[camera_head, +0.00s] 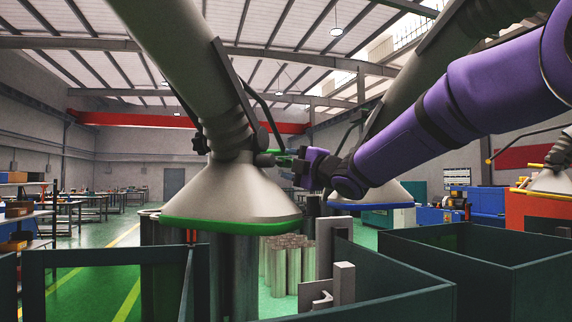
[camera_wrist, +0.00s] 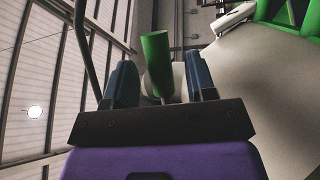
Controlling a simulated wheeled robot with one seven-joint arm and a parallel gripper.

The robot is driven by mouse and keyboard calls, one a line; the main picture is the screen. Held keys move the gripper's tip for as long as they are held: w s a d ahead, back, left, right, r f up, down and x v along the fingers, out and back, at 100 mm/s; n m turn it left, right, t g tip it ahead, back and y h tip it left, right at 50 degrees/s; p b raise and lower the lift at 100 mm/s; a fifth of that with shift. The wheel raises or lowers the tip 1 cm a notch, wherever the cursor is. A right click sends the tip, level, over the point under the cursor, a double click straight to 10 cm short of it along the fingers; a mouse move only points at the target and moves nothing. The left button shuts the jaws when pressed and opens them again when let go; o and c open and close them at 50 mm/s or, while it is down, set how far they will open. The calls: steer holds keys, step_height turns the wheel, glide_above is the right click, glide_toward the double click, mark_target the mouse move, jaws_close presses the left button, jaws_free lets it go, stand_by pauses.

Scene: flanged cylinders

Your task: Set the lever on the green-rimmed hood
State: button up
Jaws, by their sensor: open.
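The green-rimmed hood (camera_head: 225,190) hangs left of centre in the head view, a pale cone with a green rim (camera_head: 230,225). In the wrist view its pale surface (camera_wrist: 270,90) fills the right side. A short green lever (camera_wrist: 156,60) shows in the wrist view, and a bit of green shows beside the hood neck in the head view. My gripper (camera_head: 297,168) is beside the hood neck, at the lever. In the wrist view the blue fingers of my gripper (camera_wrist: 161,80) are apart, with the lever between them and a visible space on each side.
Dark-walled bins (camera_head: 480,260) stand below. Several metal cylinders (camera_head: 280,265) stand under the green-rimmed hood. Workbenches line the left.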

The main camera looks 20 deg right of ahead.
steer(key=shift+x, duration=1.1)
jaws_close()
steer(key=shift+r, duration=0.15)
steer(key=r+n, duration=0.1)
steer(key=n+y, duration=0.1)
steer(key=n, duration=0.1)
steer(key=r+n+y, duration=0.1)
steer(key=shift+s+a+r+n, duration=0.15)
steer(key=shift+s+r+n, duration=0.05)
steer(key=shift+r+n, duration=0.2)
steer(key=shift+s+a+r+n+y, duration=0.2)
steer(key=shift+r+n+y, duration=0.25)
steer(key=shift+n, duration=0.4)
steer(key=shift+s+a+r+n+y, duration=0.2)
steer(key=shift+r+n+y, duration=0.25)
steer(key=shift+n, duration=0.45)
steer(key=shift+s+a+r+n+y, duration=0.15)
steer(key=shift+r+n+y, duration=0.15)
steer(key=shift+n+y, duration=0.45)
